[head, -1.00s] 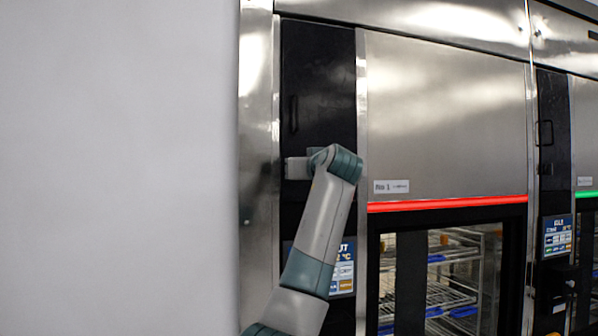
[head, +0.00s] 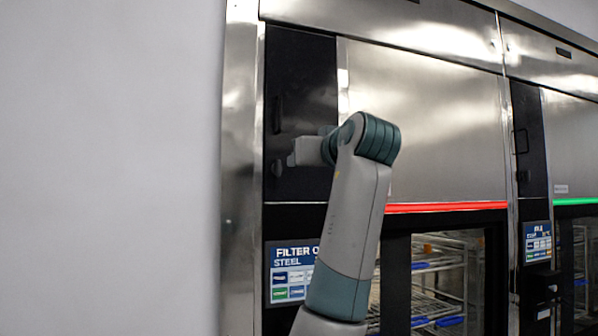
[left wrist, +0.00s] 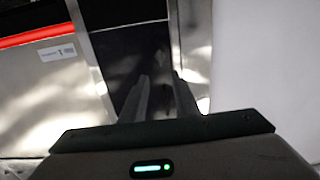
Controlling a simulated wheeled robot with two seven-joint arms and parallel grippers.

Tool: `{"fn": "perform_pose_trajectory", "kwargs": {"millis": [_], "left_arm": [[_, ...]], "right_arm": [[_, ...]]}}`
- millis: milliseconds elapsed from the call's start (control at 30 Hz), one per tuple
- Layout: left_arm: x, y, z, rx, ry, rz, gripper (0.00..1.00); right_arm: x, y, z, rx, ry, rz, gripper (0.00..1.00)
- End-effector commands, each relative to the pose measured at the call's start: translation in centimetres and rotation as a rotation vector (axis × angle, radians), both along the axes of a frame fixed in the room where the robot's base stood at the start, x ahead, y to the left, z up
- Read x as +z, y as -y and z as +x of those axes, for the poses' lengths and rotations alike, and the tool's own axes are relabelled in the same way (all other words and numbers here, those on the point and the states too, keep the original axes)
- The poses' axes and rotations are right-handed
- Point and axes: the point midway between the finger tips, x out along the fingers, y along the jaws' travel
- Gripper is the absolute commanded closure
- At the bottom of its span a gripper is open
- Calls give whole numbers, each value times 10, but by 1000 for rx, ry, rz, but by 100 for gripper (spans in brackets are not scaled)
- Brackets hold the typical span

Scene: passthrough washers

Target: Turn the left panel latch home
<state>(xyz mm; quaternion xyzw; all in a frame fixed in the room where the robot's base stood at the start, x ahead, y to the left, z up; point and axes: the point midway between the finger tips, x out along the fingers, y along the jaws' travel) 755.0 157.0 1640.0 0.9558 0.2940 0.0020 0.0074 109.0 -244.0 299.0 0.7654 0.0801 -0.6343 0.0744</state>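The left panel (head: 305,85) is a tall black panel with a dark vertical handle (head: 277,115) near its left edge. Below the handle is a small dark knob, seemingly the latch (head: 277,169); its exact angle is too dark to tell. My left gripper (head: 291,158) is in front of the panel, just right of and above the latch, and looks apart from it. In the left wrist view its two fingers (left wrist: 161,80) are apart with nothing between them. A small blurred shape, perhaps the latch, shows on the black panel beyond the fingertips. My right gripper is not in view.
A steel washer front with a red light strip (head: 445,207) and a glass door is right of the panel. A blue sign (head: 290,272) is below it. A second unit with a green strip (head: 575,201) stands farther right. A plain pale wall (head: 110,170) fills the left.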

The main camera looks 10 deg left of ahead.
Motion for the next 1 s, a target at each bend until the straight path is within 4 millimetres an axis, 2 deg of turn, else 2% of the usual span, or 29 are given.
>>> {"fn": "perform_pose_trajectory", "kwargs": {"millis": [233,767,867,1000], "left_arm": [[0,6,-8,0,0,0,72],[-1,6,-8,0,-1,-1,72],[-6,5,-5,-2,-7,-1,72],[-32,0,7,-13,-37,-8,72]], "right_arm": [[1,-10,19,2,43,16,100],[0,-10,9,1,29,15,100],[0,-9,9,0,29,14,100],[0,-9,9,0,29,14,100]]}}
